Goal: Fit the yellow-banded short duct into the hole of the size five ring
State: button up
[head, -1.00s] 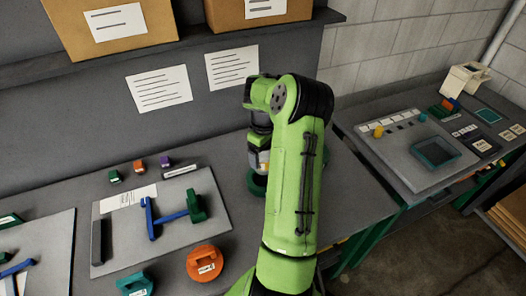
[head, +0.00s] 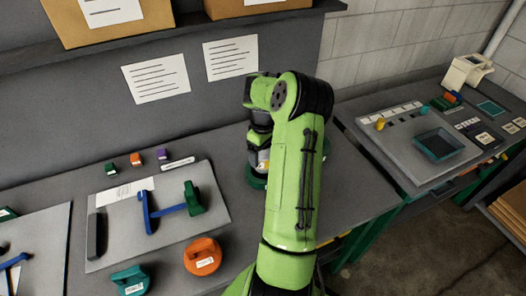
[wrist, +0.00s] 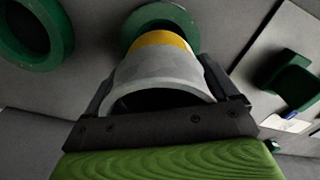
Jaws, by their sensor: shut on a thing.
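My gripper (wrist: 158,88) is shut on the short duct (wrist: 160,72), a pale grey tube with a yellow band (wrist: 162,39) at its far end. In the wrist view a green ring (wrist: 160,12) lies directly beyond the banded end. I cannot tell whether the duct touches it or has entered its hole. A second green ring (wrist: 34,35) lies apart at the upper left. In the head view my gripper (head: 261,160) is low over the bench beside a green ring (head: 254,179), largely hidden by my arm. No size number is readable on the rings.
Left of my arm, a grey board (head: 120,240) holds a blue bar (head: 149,215) and a green block (head: 193,198). An orange round piece (head: 203,256) and a teal one (head: 130,281) are near the front. A side bench (head: 385,155) holds a tray.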

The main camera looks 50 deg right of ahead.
jog(key=shift+f, duration=0.1)
jog(key=shift+f+b, duration=1.55)
jog(key=shift+f, duration=0.55)
jog(key=o, duration=0.8)
jog(key=shift+o, duration=0.9)
jog(key=shift+f, duration=0.15)
